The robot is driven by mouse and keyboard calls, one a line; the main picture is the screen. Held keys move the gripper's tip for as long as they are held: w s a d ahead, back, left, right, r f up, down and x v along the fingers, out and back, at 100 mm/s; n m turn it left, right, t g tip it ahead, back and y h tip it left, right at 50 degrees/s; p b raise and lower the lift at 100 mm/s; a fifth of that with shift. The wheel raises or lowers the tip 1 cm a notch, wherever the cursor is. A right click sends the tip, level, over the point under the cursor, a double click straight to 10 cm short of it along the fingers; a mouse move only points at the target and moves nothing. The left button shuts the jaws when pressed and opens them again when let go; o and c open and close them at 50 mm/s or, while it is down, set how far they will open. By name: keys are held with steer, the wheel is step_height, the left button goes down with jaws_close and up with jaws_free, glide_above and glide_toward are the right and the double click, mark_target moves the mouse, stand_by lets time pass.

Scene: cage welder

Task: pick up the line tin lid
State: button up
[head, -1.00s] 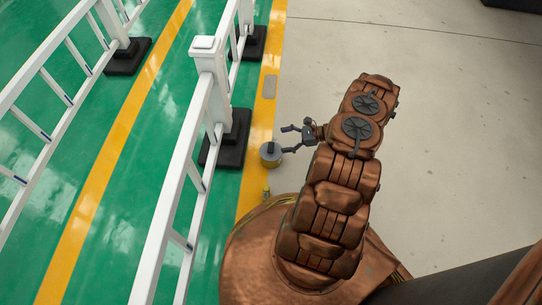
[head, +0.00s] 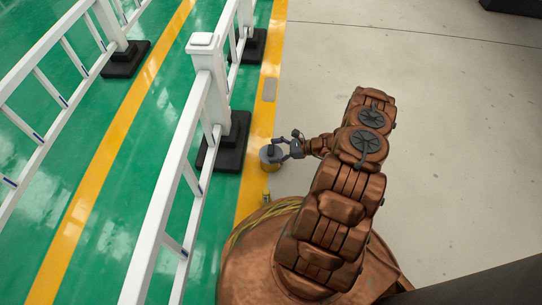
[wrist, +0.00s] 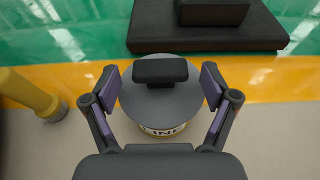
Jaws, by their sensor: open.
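The line tin lid (wrist: 160,108) is a grey disc with a dark block-shaped handle (wrist: 160,71) on top. It sits on a round tin (wrist: 163,131) with a pale label, whose visible letters read "INE" or similar. In the head view the lid (head: 267,155) and tin stand on the yellow floor stripe. My gripper (wrist: 160,76) is open, with one finger on each side of the handle and a gap on both sides. In the head view my gripper (head: 275,149) reaches over the lid from the right and partly hides it.
A black barrier base (head: 229,148) with a white railing (head: 190,140) is close beyond the tin. Bare grey floor (head: 450,130) lies to the right.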

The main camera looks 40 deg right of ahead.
steer(key=shift+w+a+f, duration=0.15)
steer(key=shift+w+a, duration=0.3)
steer(key=shift+a, duration=0.05)
steer(key=c, duration=1.2)
